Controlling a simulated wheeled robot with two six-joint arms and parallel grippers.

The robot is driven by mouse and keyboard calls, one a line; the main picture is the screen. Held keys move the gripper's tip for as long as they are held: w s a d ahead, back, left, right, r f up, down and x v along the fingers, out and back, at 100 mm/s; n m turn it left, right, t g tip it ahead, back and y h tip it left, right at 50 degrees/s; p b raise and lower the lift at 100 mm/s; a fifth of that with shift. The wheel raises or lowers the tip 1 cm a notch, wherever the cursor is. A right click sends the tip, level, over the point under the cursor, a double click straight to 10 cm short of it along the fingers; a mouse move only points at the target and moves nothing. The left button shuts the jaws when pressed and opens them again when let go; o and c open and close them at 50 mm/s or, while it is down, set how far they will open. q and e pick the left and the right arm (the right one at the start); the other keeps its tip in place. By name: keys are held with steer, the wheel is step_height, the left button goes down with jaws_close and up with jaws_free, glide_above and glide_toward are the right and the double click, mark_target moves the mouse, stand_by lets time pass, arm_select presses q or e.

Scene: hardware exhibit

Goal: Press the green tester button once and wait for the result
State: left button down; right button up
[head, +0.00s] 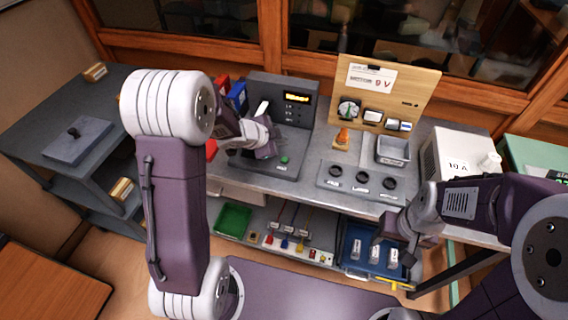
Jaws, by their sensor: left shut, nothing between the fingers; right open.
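The tester is a dark grey unit with an upright panel and a flat base (272,171) on the metal bench. A small display (297,98) on its panel is lit orange; its text is too small to read. The green button (285,160) sits on the base, towards the front. My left gripper (271,152) is shut and empty over the base, just left of the button. I cannot tell whether it touches the button. My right gripper (407,248) is open and empty at the bench's front edge, near the blue tray.
Below are a green tray (233,220) and a blue tray (351,263). A dark shelf (40,130) stands left.

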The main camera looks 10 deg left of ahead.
arm_select(q)
steer(key=b, duration=0.4)
glide_above(282, 161)
step_height(282, 161, down, 5)
steer(key=shift+w+d+r, duration=0.1)
steer(key=shift+d+r, duration=0.05)
steer(key=shift+f, duration=0.5)
arm_select(e)
steer(key=shift+w+d+f, duration=0.1)
steer(key=shift+f, duration=2.65)
arm_select(q)
steer(key=shift+f+b, duration=0.4)
arm_select(e)
steer(key=shift+f, duration=0.25)
arm_select(q)
steer(key=shift+f+b, duration=0.3)
steer(key=shift+f, duration=0.1)
arm_select(e)
steer(key=shift+f, duration=0.35)
arm_select(q)
steer(key=shift+r+p, duration=0.85)
steer(key=shift+p, duration=0.1)
arm_select(e)
steer(key=shift+r, duration=1)
